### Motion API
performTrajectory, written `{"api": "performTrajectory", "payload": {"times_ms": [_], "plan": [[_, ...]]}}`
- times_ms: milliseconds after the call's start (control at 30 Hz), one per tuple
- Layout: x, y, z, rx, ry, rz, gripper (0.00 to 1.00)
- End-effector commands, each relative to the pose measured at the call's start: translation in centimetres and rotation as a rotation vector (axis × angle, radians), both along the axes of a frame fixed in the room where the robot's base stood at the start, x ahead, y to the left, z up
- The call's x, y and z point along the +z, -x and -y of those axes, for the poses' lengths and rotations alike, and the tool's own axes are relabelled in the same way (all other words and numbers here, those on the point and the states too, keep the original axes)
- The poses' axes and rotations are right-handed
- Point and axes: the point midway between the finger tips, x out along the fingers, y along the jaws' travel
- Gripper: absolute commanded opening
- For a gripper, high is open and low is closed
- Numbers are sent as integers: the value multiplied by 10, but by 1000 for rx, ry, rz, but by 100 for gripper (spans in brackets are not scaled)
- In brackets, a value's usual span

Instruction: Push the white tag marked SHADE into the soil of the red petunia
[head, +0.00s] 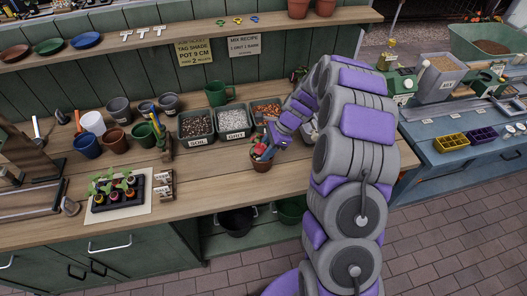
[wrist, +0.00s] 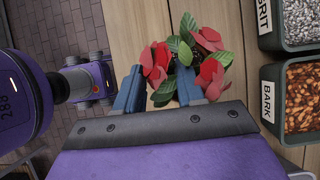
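The red petunia (head: 263,156) stands in a terracotta pot (head: 261,167) near the bench's front edge. In the wrist view its red flowers and green leaves (wrist: 156,62) show beyond and between my gripper's fingers. My gripper (wrist: 158,88) has its two blue fingers apart, with no tag visible between them. In the head view my gripper is right at the plant, and the fingertips are hard to make out. Several white T-shaped tags (head: 143,32) lie on the upper shelf; no lettering is readable on them.
Labelled trays of soil (head: 195,124), grit (head: 233,121) and bark (head: 266,108) stand behind the plant. A seedling tray (head: 117,195), pots and tools fill the left bench. Two notes (head: 194,51) hang below the shelf. The bench front left of the petunia is clear.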

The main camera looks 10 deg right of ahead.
Motion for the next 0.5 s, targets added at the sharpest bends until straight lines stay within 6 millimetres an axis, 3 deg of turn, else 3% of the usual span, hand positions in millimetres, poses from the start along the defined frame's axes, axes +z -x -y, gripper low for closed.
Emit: {"api": "performTrajectory", "payload": {"times_ms": [500], "plan": [[99, -2, 58, -2, 3, 4, 38]]}}
